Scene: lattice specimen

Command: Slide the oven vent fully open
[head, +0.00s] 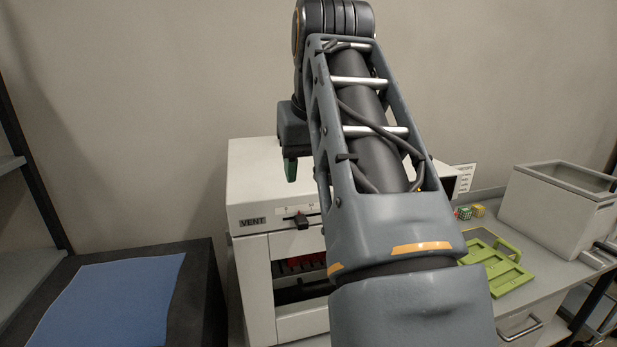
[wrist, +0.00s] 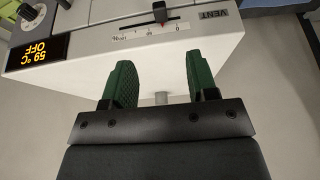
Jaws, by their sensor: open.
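The white oven (head: 252,170) stands in the middle of the head view, partly hidden by my arm. Its vent slider (head: 299,220) is a black knob in a slot beside the VENT label. In the wrist view, upside down, the slider (wrist: 160,12) sits with its red pointer between the 0 mark and the middle of the percent scale. My gripper (wrist: 159,62) is open, with two green fingers apart and nothing between them. The gripper (head: 291,168) is above the oven's top in the head view, apart from the slider.
A display (wrist: 38,50) on the oven reads 59 °C OFF, beside a round dial (wrist: 27,12). Right of the oven lie a green rack (head: 497,268), small cubes (head: 478,210) and a grey bin (head: 556,212). A blue mat (head: 115,300) covers the left surface.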

